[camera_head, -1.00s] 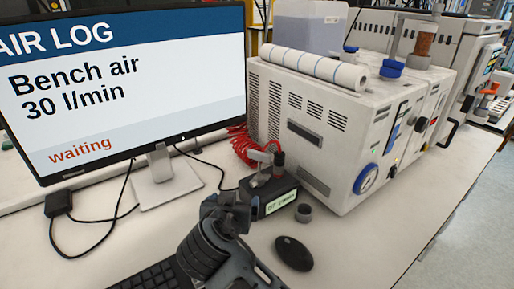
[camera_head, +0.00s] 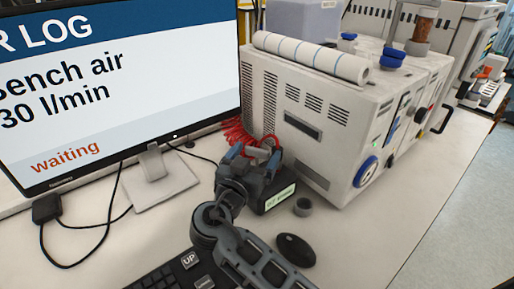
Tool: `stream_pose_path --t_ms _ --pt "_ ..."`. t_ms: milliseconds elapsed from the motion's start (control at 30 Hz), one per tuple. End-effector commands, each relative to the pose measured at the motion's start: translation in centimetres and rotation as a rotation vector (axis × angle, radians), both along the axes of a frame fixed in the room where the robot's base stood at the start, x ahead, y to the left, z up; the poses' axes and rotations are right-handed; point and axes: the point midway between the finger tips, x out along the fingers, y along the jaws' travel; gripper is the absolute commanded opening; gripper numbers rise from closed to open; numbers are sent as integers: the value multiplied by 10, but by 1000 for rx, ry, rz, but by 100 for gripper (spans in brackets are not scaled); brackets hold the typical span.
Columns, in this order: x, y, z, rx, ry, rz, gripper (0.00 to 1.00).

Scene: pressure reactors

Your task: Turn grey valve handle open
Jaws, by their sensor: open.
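The grey valve handle (camera_head: 258,152) sits on top of a small black box (camera_head: 278,196) with a lit green display, beside the monitor. My gripper (camera_head: 252,157) is over the box, with its two blue-tipped fingers open. One fingertip is on the left of the handle and one on the right. I cannot tell whether either finger touches it. My gripper hides the lower part of the handle and much of the box.
Coiled red hose (camera_head: 236,131) lies behind the handle. A monitor (camera_head: 110,85) reading "waiting" stands left. A white instrument (camera_head: 318,120) stands right. A grey ring (camera_head: 302,207), a black mouse (camera_head: 296,250) and a keyboard (camera_head: 180,272) lie on the bench.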

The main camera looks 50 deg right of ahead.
Motion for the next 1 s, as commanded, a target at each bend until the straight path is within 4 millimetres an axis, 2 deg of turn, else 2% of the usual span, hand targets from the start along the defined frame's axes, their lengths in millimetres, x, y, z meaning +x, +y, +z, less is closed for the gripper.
stream_pose_path --t_ms 133,433,1000 --pt "2 -11 1 0 0 -1 94" --pt "3 -14 -1 1 0 1 94" --pt "3 -13 0 1 0 1 42"
